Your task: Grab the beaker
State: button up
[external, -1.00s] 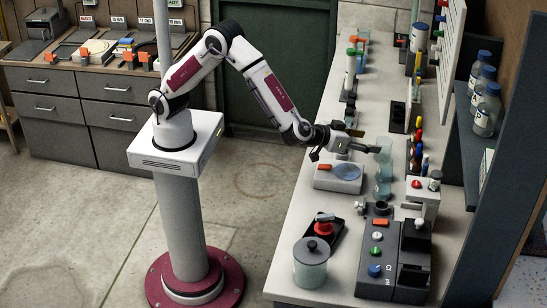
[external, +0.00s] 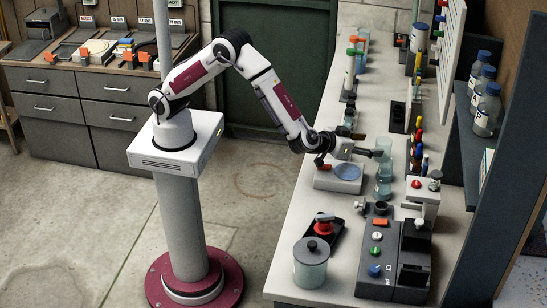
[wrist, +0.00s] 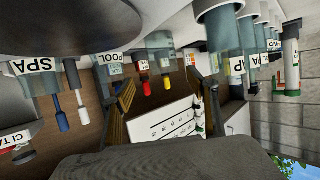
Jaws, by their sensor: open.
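Clear bluish glassware stands on the white bench in the external view: one beaker-like vessel (external: 385,147) at the gripper's fingers and another (external: 383,188) just in front of it. I cannot tell for sure which is the beaker. My gripper (external: 371,145) is open, held roughly level, with its fingers pointing right toward the rear vessel. In the wrist view my gripper (wrist: 165,95) shows two brown-padded fingers spread wide, with nothing clearly held between them. A translucent vessel (wrist: 160,45) shows beyond the fingers there. Whether a finger touches the glass is unclear.
A flat white device with a blue disc (external: 346,173) lies below the gripper. Colored-capped bottles and tubes (external: 419,140) stand close at the right. A dark instrument (external: 392,245) and a lidded jar (external: 311,262) occupy the front of the bench.

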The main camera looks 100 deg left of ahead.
aim_at(390, 141)
jog(key=shift+w+a, duration=0.15)
jog(key=shift+w, duration=0.05)
jog(key=shift+w+a+f, duration=0.15)
jog(key=shift+w+a, duration=0.5)
jog(key=shift+a, duration=0.2)
jog(key=shift+w+a+f, duration=0.15)
jog(key=shift+w+a, duration=0.5)
jog(key=shift+a, duration=0.2)
jog(key=shift+w+a+f, duration=0.2)
jog(key=shift+w+a, duration=0.15)
jog(key=shift+w, duration=0.05)
jog(key=c, duration=1.2)
